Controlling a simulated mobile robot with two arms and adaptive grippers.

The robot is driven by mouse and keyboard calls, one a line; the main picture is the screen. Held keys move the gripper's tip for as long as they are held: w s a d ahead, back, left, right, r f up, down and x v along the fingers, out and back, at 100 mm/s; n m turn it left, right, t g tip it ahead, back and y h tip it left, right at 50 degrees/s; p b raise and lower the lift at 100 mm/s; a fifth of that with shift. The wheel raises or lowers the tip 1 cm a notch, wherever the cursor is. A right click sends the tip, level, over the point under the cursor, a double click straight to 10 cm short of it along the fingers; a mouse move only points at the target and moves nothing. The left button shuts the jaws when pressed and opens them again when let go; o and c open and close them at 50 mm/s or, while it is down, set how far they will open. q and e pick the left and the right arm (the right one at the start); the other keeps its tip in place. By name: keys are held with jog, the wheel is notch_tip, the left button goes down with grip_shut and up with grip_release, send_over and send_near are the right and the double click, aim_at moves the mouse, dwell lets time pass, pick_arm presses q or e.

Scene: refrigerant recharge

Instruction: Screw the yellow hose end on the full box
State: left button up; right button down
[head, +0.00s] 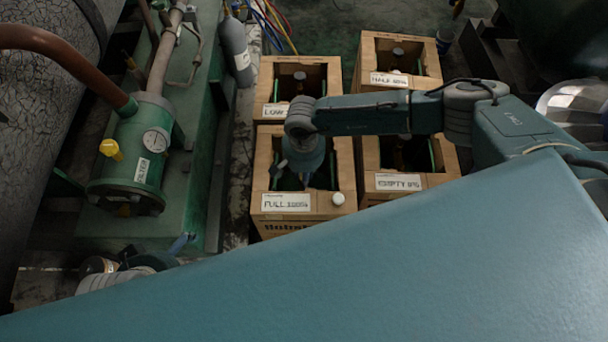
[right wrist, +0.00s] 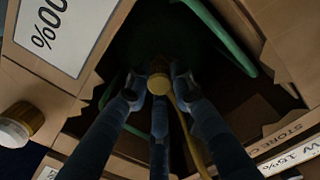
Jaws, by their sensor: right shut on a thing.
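The full box (head: 290,217) is an open wooden crate labelled "FULL 100%" at the front left of the box group. My right arm reaches over it from the right, and my right gripper (head: 305,178) points down into its opening. In the right wrist view, my right gripper (right wrist: 160,88) is shut on the brass yellow hose end (right wrist: 158,72). The yellow hose (right wrist: 187,130) trails from it between the fingers. The cylinder's connection beneath the hose end is hidden. Part of my left arm shows at the lower left; its fingers are not clear.
The low box (head: 268,110), half box (head: 368,80) and empty box (head: 405,182) stand close around. A white-and-brass cap (head: 338,199) sits on the full box's front right corner; the wrist view shows it too (right wrist: 20,124). A green filter vessel (head: 135,160) stands left.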

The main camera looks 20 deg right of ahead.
jog(key=m, duration=0.2)
jog(key=shift+m+p, duration=0.3)
jog(key=shift+p, duration=0.05)
pick_arm(q)
jog(key=shift+r, duration=0.35)
pick_arm(e)
jog(key=shift+m, duration=0.5)
jog(key=shift+m, duration=0.7)
jog(key=c, duration=1.8)
grip_release()
jog(key=o, duration=0.4)
jog(key=shift+r, duration=0.1)
pick_arm(q)
jog(key=shift+w, duration=0.1)
pick_arm(e)
notch_tip(320, 180, up, 12)
